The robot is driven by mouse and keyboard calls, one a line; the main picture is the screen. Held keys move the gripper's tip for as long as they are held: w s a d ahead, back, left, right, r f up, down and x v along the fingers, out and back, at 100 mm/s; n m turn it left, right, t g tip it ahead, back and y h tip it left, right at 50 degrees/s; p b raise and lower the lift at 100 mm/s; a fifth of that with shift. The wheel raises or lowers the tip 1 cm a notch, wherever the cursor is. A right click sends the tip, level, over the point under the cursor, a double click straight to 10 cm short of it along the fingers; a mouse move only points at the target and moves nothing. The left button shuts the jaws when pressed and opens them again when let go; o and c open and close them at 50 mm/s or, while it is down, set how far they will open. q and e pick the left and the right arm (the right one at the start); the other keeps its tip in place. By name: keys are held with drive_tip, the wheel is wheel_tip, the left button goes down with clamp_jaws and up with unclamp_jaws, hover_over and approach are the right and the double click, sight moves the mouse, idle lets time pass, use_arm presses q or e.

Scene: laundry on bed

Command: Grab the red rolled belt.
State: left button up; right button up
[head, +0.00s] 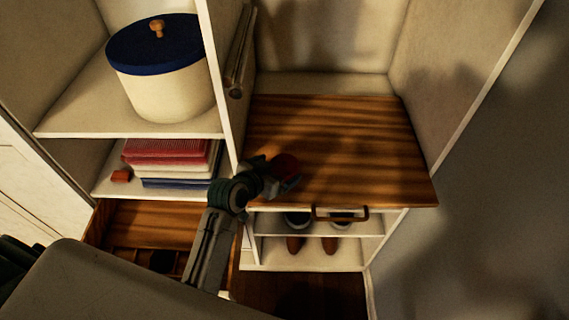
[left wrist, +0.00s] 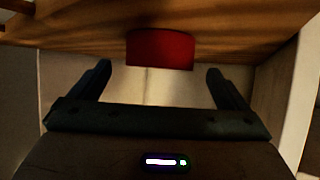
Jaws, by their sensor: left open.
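The red rolled belt (head: 286,166) sits at the front left of the wooden surface (head: 340,140) in the head view, partly hidden by my left gripper (head: 280,180). In the left wrist view the belt (left wrist: 160,50) is a red, rounded shape at the front edge of the wood. My left gripper (left wrist: 158,72) is open and empty, with one finger to each side of the belt. The belt appears just beyond the fingertips, and I see no contact. My right gripper is not in view.
A white upright panel (head: 218,90) stands left of the wooden surface. Left of it are a blue-lidded bin (head: 160,90), folded cloths (head: 165,155) and a small red-orange item (head: 121,176). A handle (head: 340,217) and shoes (head: 296,244) show below the wood.

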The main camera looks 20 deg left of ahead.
sight(284, 168)
use_arm(q)
drive_tip(key=shift+p+x, duration=0.3)
drive_tip(key=shift+x, duration=0.7)
drive_tip(key=shift+w+d, duration=0.15)
drive_tip(key=shift+w, duration=0.1)
drive_tip(key=shift+f, duration=0.1)
drive_tip(key=c, duration=1.1)
drive_tip(key=shift+c, duration=0.2)
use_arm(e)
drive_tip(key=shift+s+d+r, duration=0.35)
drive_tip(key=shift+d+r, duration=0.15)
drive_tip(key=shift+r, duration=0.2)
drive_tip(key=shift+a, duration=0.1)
